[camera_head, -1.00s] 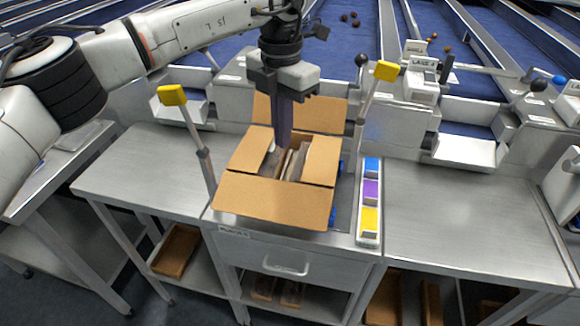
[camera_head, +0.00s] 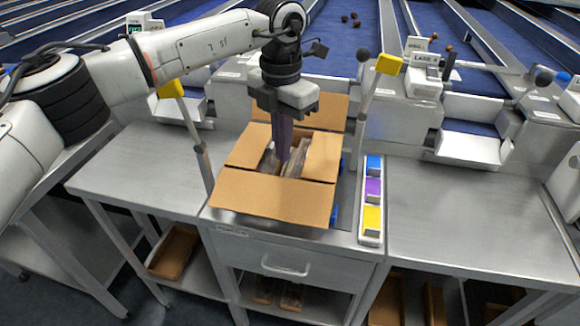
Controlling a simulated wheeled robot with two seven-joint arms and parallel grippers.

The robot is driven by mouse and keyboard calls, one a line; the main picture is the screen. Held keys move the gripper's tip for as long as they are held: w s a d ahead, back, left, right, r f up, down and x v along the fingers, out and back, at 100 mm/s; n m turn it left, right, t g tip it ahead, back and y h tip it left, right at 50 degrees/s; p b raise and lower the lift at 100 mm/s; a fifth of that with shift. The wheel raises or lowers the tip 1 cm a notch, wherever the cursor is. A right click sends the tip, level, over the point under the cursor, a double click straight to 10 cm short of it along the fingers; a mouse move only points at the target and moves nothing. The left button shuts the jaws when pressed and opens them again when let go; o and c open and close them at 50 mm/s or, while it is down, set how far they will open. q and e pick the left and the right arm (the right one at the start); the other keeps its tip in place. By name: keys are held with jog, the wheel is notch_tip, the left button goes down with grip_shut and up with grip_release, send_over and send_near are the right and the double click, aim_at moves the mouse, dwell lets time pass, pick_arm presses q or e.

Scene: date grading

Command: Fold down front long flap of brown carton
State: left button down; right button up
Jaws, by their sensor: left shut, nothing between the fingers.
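The brown carton (camera_head: 262,170) stands on the steel bench in the middle of the head view. Its front long flap (camera_head: 272,197) is open and leans outward toward me. The left side flap (camera_head: 248,146) and right side flap (camera_head: 324,157) lie inward, partly over the opening. The back long flap (camera_head: 327,112) stands up behind. Brownish contents show in the gap between the side flaps. My left gripper (camera_head: 283,156) points down, shut and empty, its tips over or in the opening, behind the front flap. Whether it touches anything is unclear. My right gripper is not in view.
A post with a yellow top (camera_head: 388,64) stands right of the carton, and another (camera_head: 171,89) stands left. A strip of blue, purple and yellow blocks (camera_head: 371,220) lies on the right. The bench beyond it (camera_head: 450,215) is clear.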

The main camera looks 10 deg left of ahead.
pick_arm(q)
jog(key=shift+f+b, duration=0.45)
jog(key=shift+f, duration=0.5)
notch_tip(320, 180, up, 11)
jog(key=p, duration=0.3)
jog(key=shift+r+p, duration=0.15)
jog(key=shift+p, duration=0.25)
